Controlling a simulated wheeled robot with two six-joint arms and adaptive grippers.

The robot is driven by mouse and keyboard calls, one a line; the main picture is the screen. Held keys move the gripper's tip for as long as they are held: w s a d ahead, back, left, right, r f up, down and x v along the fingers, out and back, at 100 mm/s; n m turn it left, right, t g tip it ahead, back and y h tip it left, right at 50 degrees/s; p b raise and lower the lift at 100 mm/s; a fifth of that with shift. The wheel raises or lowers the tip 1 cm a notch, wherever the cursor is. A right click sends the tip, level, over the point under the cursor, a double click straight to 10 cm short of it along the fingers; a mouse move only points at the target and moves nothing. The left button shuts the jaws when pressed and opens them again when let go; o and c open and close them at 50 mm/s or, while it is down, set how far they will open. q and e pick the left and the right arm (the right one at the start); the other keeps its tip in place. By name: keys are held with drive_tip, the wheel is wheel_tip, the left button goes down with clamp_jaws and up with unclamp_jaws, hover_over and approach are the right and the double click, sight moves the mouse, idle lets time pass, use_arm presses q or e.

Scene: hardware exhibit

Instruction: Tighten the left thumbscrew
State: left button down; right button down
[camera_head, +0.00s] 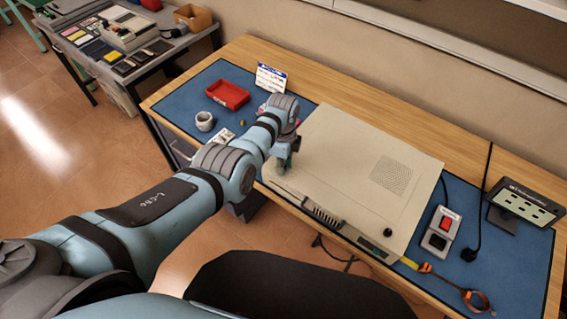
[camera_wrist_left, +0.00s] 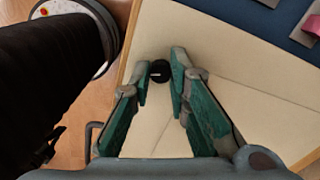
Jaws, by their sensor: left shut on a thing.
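A beige computer case (camera_head: 345,140) lies flat on the blue mat, with a vent grille on its top. The left thumbscrew, a black round knob (camera_wrist_left: 160,71), shows in the left wrist view near the edge of the beige panel. My left gripper (camera_head: 283,165) is over the case's left front corner, pointing down. In the left wrist view its fingers (camera_wrist_left: 161,78) are closed in on either side of the knob. In the head view the gripper hides this thumbscrew. The other black thumbscrew (camera_head: 388,232) is uncovered at the front right of the case. My right gripper is not in view.
A red tray (camera_head: 228,95), a white mug (camera_head: 204,121) and a small sign (camera_head: 271,79) stand on the mat at the left.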

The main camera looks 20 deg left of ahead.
use_arm(q)
drive_tip(key=shift+m, duration=1.8)
drive_tip(key=c, duration=1.5)
unclamp_jaws()
drive_tip(key=shift+r, duration=0.15)
wheel_tip(320, 180, up, 12)
drive_tip(key=shift+f, duration=0.1)
